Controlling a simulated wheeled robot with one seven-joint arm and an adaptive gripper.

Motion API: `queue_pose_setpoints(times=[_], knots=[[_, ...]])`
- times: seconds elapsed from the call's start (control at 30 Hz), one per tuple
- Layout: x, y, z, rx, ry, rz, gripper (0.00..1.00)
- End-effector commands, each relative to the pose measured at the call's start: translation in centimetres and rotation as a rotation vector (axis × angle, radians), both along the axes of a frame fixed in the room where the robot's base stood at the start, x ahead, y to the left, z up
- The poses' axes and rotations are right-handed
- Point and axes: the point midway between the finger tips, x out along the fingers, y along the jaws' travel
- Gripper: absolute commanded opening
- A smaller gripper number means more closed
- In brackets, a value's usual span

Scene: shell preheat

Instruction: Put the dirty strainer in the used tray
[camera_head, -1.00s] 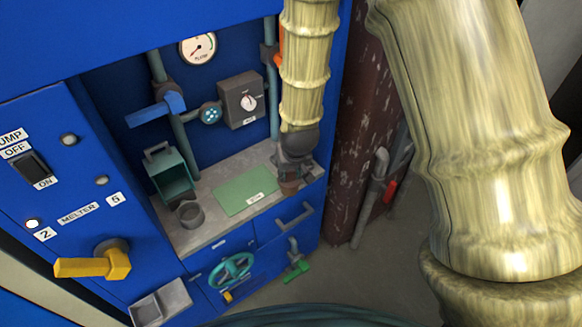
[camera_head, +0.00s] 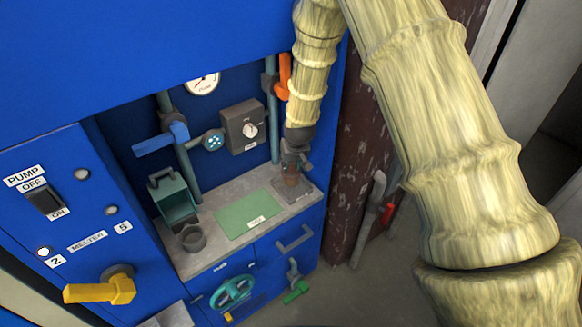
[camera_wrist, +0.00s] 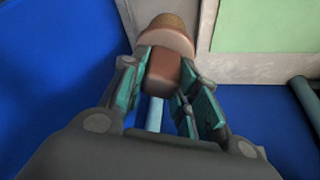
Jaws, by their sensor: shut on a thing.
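My gripper (camera_head: 294,162) is shut on a brown, cup-like piece with a tan, mesh-like end, which I take to be the strainer (camera_head: 291,180). In the wrist view the strainer (camera_wrist: 168,40) sits between the fingertips (camera_wrist: 160,80), its tan end pointing away from my palm. In the head view it appears over the right end of the counter, in front of a small grey square plate or tray (camera_head: 305,193). Whether it touches that surface I cannot tell. Another metal tray (camera_head: 170,317) shows partly at the bottom left. No label marks either as the used tray.
The grey counter (camera_head: 222,243) holds a labelled green mat (camera_head: 249,214), a dark round cup (camera_head: 193,239) and a teal box (camera_head: 172,199). Pipes, a blue lever (camera_head: 160,139), an orange handle (camera_head: 284,76) and a control box (camera_head: 244,126) stand behind. A rusty column (camera_head: 362,150) is at right.

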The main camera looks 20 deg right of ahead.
Motion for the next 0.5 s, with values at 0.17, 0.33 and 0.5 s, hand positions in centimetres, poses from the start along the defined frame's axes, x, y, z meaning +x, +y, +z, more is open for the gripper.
queue_pose_setpoints(times=[0.17,0.33,0.5], knots=[[0.7,-0.3,-0.9,0.000,0.003,0.000,0.00],[0.8,-0.3,-2.5,0.000,0.000,0.001,0.00],[0.8,-0.3,-3.4,0.000,-0.001,0.001,0.00]])
